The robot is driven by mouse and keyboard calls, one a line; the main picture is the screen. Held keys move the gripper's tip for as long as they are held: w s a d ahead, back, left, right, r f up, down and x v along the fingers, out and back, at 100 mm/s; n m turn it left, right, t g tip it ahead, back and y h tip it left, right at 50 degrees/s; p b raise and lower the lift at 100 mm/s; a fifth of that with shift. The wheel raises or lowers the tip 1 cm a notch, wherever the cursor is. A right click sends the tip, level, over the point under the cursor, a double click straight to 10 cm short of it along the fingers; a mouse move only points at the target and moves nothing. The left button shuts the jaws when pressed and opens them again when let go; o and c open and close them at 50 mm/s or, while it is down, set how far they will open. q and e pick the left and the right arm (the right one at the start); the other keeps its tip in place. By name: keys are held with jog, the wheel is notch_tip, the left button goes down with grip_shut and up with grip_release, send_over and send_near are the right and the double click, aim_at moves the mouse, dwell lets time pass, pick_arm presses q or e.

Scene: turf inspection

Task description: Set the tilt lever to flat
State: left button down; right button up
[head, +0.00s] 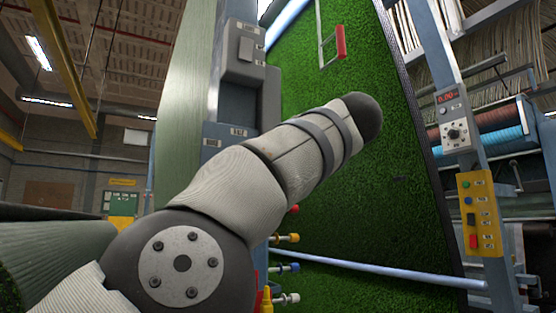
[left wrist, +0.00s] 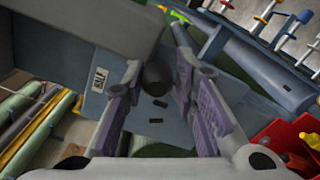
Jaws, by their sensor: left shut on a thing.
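In the left wrist view, the tilt lever (left wrist: 158,76) shows as a round black knob in front of a blue-grey housing. A small white label (left wrist: 98,79) is on the housing to its left; its print is too small to read surely. My left gripper (left wrist: 160,84) has its purple-padded fingers on either side of the knob and is shut on it. The lever's shaft is hidden, so its setting cannot be told. In the head view my arm crosses the middle and the left gripper and lever do not show. My right gripper is in neither view.
A tall green turf panel (head: 400,200) with a red-handled frame (head: 340,42) stands behind my arm. A blue-grey post (head: 237,90) carries a switch box. Several coloured valves (head: 287,238) stick out below. At right are a control box (head: 454,130) and a yellow button panel (head: 480,212).

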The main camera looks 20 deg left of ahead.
pick_arm(q)
jog(key=shift+a, duration=0.2)
jog(key=c, duration=1.6)
grip_release()
jog(key=shift+s, duration=0.1)
jog(key=shift+o, duration=1.2)
jog(key=shift+a, duration=0.2)
jog(key=shift+d, duration=0.4)
jog(key=v, duration=1.1)
jog(key=shift+s, duration=0.3)
